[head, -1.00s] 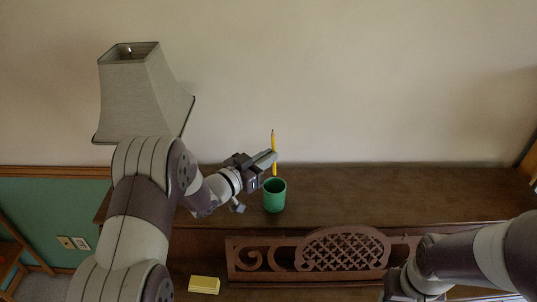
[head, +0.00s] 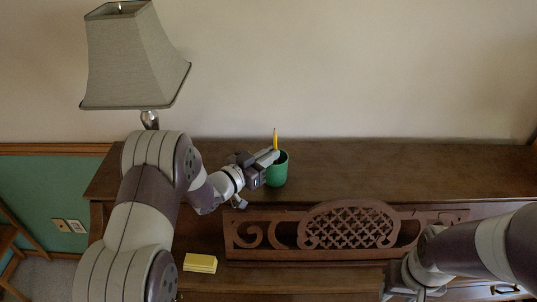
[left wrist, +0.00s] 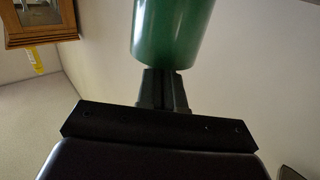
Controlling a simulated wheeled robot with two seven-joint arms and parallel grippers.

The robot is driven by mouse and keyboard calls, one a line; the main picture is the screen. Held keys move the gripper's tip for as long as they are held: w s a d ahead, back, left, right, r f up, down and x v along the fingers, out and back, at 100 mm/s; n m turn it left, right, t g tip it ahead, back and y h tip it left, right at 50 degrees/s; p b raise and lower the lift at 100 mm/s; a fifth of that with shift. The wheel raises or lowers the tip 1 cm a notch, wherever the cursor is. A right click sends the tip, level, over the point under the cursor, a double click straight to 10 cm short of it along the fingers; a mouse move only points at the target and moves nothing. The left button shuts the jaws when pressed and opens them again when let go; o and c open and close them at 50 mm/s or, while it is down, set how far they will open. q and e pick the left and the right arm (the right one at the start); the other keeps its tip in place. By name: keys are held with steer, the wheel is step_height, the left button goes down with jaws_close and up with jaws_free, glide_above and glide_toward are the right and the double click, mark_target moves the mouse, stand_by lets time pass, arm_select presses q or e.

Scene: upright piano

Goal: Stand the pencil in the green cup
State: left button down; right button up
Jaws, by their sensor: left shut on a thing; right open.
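The green cup (head: 277,176) stands upright on the piano top, in the middle of the head view. The yellow pencil (head: 275,138) is upright at the cup, its upper part showing above the rim. My left gripper (head: 270,157) is shut on the pencil, with its fingers at the cup's rim. The pencil's lower part is hidden, so I cannot tell how deep it sits in the cup. In the left wrist view the cup (left wrist: 172,30) is beyond my fingers (left wrist: 162,88); no pencil is clear there. My right gripper (head: 396,284) is open, partly visible low at the right.
A lamp with a grey shade (head: 137,60) stands at the left behind my left arm. A yellow block (head: 200,263) lies lower down, in front of the carved music stand (head: 350,228). The piano top (head: 400,172) right of the cup is clear.

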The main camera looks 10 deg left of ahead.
arm_select(q)
steer(key=shift+w+d, duration=0.1)
steer(key=c, duration=1.2)
jaws_free()
